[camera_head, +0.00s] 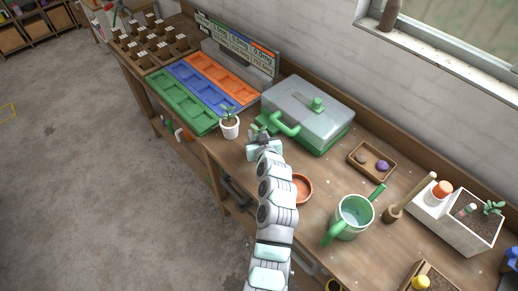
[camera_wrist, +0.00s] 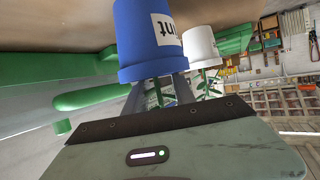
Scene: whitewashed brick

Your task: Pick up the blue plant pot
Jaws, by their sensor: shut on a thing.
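The blue plant pot (camera_wrist: 140,38) looms upside down in the wrist view, with a white label and green leaves past its rim. My gripper (camera_wrist: 170,90) is shut on it near the rim. In the head view my gripper (camera_head: 260,138) is over the bench, left of the grey and green case. The blue pot is hidden there behind my gripper; small green leaves show by the fingers. A white pot (camera_head: 229,128) with a seedling stands just left of my gripper, and it also shows in the wrist view (camera_wrist: 200,44).
The grey case (camera_head: 308,106) with a green handle is close on the right. Green, blue and orange trays (camera_head: 182,108) lie behind on the left. A terracotta saucer (camera_head: 301,188) and a green watering can (camera_head: 352,215) stand nearer. The bench's left edge is close.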

